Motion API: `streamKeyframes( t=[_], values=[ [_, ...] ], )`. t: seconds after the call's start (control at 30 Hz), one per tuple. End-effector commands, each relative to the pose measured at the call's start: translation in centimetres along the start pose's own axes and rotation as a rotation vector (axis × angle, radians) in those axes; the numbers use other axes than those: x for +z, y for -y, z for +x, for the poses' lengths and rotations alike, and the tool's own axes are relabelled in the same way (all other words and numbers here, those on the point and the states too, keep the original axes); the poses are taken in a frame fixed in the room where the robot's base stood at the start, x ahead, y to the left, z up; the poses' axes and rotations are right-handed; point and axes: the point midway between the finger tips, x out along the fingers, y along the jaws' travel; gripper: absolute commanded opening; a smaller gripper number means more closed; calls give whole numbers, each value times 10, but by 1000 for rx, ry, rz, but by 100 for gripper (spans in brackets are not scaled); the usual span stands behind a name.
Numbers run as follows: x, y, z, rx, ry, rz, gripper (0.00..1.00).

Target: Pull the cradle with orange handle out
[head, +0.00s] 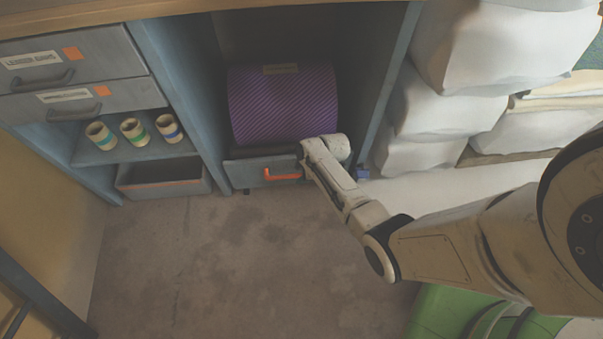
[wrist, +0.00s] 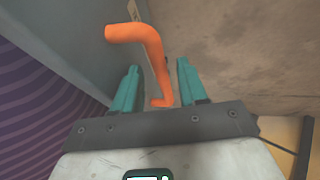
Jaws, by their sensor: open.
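The cradle (head: 244,175) is a low grey drawer-like front at floor level, under a large purple patterned roll (head: 283,103). Its orange handle (head: 283,174) is fixed on the front face, and my arm's end hides its right part. In the wrist view the orange handle (wrist: 150,55) is a bent bar, with its lower end between the two teal fingers of my gripper (wrist: 158,82). My gripper is open, one finger on each side of the bar, with a gap visible on both sides. In the head view the fingers are hidden by my wrist.
Grey drawers (head: 65,80) are at the left, above a shelf with three striped rolls (head: 134,131) and a grey bin (head: 163,178). White sacks (head: 455,100) are stacked at the right. The floor (head: 230,265) in front of the cradle is clear.

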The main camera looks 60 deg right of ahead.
Motion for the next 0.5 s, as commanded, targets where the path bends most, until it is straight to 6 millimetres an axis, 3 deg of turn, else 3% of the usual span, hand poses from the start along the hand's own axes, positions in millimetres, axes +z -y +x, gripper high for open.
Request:
streamKeyframes(
  t=[0.17,0.5],
  values=[
    [0,0,0,0,0,0,42],
    [0,0,0,0,0,0,11]
  ],
)
